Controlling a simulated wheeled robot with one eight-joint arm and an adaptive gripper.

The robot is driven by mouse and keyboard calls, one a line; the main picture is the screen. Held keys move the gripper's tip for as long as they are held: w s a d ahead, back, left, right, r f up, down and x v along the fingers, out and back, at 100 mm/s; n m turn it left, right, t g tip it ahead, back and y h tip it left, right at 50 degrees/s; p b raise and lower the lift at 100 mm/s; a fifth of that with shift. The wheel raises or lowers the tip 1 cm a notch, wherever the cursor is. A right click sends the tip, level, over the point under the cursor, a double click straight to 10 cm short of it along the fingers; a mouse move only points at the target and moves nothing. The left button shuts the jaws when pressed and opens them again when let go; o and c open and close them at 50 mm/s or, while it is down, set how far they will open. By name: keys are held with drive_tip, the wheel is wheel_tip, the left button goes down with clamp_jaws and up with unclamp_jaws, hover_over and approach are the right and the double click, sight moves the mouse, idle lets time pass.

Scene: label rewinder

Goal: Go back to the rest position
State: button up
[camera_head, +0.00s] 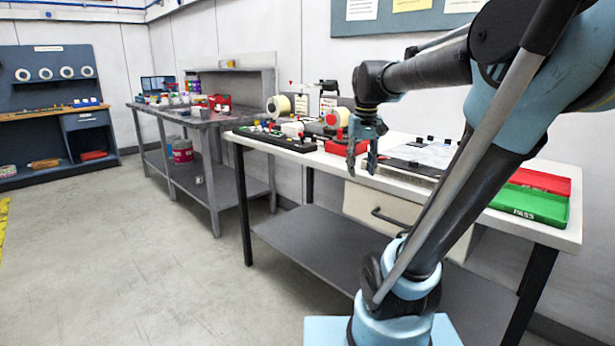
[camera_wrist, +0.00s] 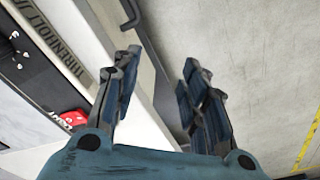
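My gripper (camera_head: 361,160) points down at the front edge of the white-topped table (camera_head: 398,181), above the open floor side of that edge. In the wrist view my gripper (camera_wrist: 160,88) has its two blue-grey fingers well apart, with nothing between them but the table's side and the floor beyond. My arm reaches up and bends over at the right of the head view, hiding part of the table and its drawer.
A green PASS tray (camera_head: 530,205) and a red tray (camera_head: 541,181) sit at the table's right end. A label rewinder with rolls (camera_head: 337,117) stands toward the back. A drawer (camera_head: 400,215) hangs below the top. The floor (camera_head: 150,250) at left is clear.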

drive_tip(key=s+d+f+m+t, duration=0.1)
drive_tip(key=s+d+f, duration=0.2)
drive_tip(key=s+f, duration=1.3)
wheel_tip(320, 180, down, 4)
drive_tip(key=shift+r, duration=0.1)
drive_tip(key=shift+w+f, duration=0.2)
drive_tip(key=shift+w, duration=0.2)
drive_tip(key=shift+c, duration=0.6)
